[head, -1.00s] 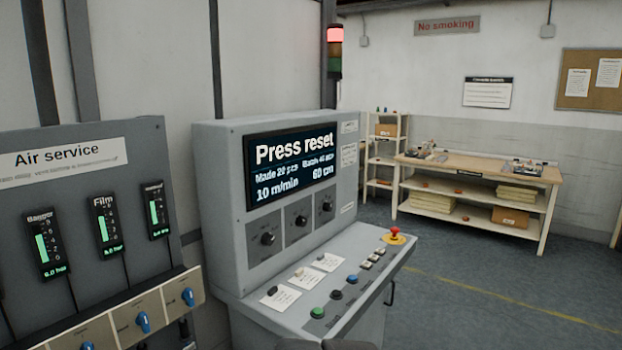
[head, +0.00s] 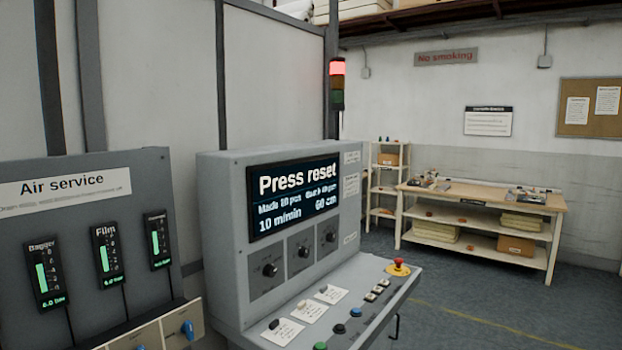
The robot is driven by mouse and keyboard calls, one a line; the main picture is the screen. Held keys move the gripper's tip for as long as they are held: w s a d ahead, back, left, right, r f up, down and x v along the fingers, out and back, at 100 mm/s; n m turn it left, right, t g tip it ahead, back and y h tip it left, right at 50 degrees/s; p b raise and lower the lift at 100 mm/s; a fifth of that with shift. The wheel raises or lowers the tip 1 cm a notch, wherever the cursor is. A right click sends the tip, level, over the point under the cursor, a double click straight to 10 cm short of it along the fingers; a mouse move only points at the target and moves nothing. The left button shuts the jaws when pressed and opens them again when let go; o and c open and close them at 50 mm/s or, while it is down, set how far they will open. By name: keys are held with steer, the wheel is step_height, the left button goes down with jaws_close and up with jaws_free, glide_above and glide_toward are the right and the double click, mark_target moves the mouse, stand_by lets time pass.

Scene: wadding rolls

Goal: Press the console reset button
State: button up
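The grey console (head: 228,220) stands in the middle of the head view. Its screen (head: 292,195) reads "Press reset". I cannot read which one is the reset button. My gripper is not in view.
An air service panel (head: 120,235) with gauges and blue knobs stands at the left. A signal tower (head: 337,68) shows red behind the console. A wooden workbench (head: 480,195) and shelf (head: 373,220) stand at the back right. Grey floor (head: 450,310) right of the console is clear.

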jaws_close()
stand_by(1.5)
